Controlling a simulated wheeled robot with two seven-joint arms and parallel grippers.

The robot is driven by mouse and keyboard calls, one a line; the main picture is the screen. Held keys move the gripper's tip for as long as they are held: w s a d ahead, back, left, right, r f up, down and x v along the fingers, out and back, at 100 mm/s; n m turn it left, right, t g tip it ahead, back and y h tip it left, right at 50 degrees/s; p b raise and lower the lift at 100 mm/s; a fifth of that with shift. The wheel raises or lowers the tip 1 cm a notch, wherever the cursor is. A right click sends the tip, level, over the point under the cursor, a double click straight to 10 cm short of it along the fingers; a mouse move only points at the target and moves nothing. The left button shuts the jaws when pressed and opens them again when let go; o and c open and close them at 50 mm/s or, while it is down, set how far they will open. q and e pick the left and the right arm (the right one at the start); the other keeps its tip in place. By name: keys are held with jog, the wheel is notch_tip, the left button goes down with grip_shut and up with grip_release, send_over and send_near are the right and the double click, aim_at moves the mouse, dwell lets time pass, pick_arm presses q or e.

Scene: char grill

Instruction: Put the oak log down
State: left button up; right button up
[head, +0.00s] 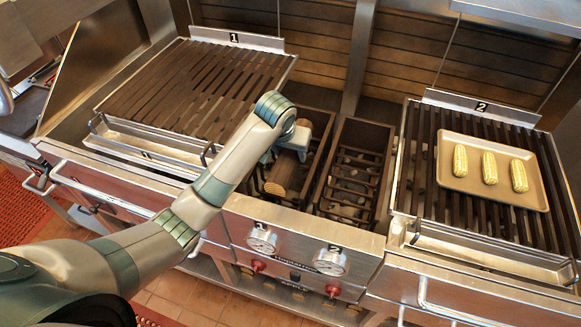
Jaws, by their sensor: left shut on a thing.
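The oak log (283,178) is a brown wooden piece with a paler end, seen in the head view at the left wood box (318,178) between the two grills. My left gripper (291,150) reaches in from the left and is shut on the log from above. The wrist hides part of the log and the fingertips. I cannot tell whether the log touches the box floor. My right gripper is not in view.
A second box (364,131) with dark slats and pieces inside stands to the right. Grill 1 (200,85) is bare. Grill 2 (425,150) bears a tray (500,194) with three corn cobs (489,167). Gauges (330,260) and red knobs (333,291) are on the front panel.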

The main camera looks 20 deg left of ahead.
pick_arm(q)
notch_tip(320, 180, down, 2)
jog(key=shift+f+p, duration=0.1)
jog(key=shift+p, duration=0.3)
jog(key=shift+f, duration=0.5)
jog(key=shift+f+p, duration=0.7)
jog(key=shift+f, duration=1.2)
jog(key=shift+f, duration=0.1)
jog(key=o, duration=1.5)
jog(key=shift+c, duration=0.2)
jog(key=shift+s, duration=0.1)
